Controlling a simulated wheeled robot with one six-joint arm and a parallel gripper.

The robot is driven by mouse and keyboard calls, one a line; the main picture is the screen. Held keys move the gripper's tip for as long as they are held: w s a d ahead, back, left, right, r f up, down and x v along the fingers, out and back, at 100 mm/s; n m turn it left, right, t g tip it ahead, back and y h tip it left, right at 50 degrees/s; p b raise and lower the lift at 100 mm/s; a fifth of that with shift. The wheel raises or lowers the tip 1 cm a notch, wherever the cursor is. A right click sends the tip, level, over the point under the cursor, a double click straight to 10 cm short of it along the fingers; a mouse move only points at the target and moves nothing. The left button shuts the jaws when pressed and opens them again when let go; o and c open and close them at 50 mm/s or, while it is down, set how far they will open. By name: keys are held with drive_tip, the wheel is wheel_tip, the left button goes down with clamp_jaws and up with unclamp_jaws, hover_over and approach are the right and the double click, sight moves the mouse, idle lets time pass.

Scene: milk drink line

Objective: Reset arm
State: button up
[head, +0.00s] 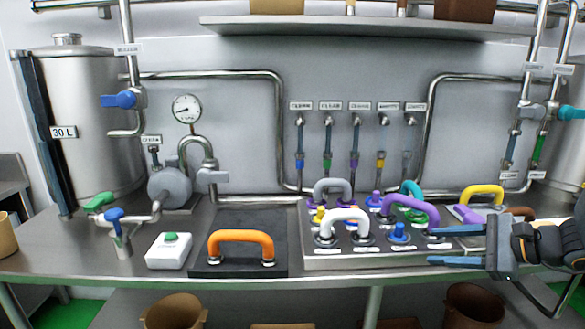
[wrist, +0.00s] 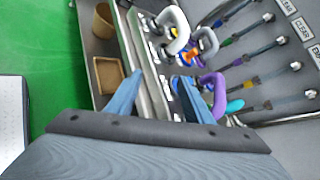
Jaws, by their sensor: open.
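My gripper (head: 430,246) is at the right side of the head view, pointing left over the front right part of the handle panel (head: 320,262). Its two blue fingers are spread apart with nothing held between them. In the wrist view the fingers of my gripper (wrist: 162,80) also stand apart and empty. Beyond them are the purple handle (wrist: 214,92) and the white handle (wrist: 176,30). In the head view the purple handle (head: 412,207) is behind and left of the gripper, and the white handle (head: 345,219) is further left. The contact between fingers and panel cannot be judged.
An orange handle (head: 241,240) sits on a black plate left of the panel, beside a white box with a green button (head: 169,250). A yellow handle (head: 482,195) is behind my gripper. A steel tank (head: 88,130) stands at left. Brown bins (head: 174,312) are below the table.

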drive_tip(key=s+a+f+n+g+h, duration=0.3)
drive_tip(key=s+a+n, duration=0.4)
drive_tip(key=n, duration=0.3)
drive_tip(key=s+a+f+n+g+h, duration=0.3)
drive_tip(key=s+a+n+g+h, duration=0.2)
drive_tip(key=s+a+n, duration=0.3)
drive_tip(key=shift+a+f+n+g+h, duration=0.2)
drive_tip(key=shift+n+g+h, duration=0.15)
drive_tip(key=shift+n, duration=0.55)
